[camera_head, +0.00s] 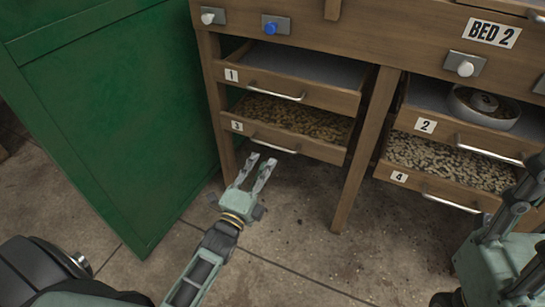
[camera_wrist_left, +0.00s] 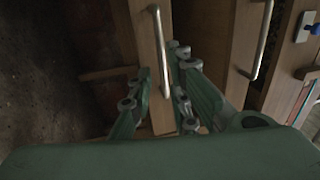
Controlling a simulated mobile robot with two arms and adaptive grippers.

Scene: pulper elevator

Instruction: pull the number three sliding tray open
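The number three sliding tray (camera_head: 318,149) is the lower left tray of the wooden cabinet. It holds brown, grainy material and its front juts out a little from the frame. My left gripper (camera_head: 262,163) is open just in front of and below this handle. In the left wrist view the handle (camera_wrist_left: 161,50) runs down between the open fingers, and no contact is clear. My right gripper (camera_head: 520,215) is at the right edge, partly cut off, and its fingers' state is unclear.
Tray one (camera_head: 320,95) sits directly above. Trays two (camera_head: 450,129) and four (camera_head: 425,184) are at right; a round metal dish (camera_head: 484,106) stands in tray two. A green panel (camera_head: 115,120) stands close on the left.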

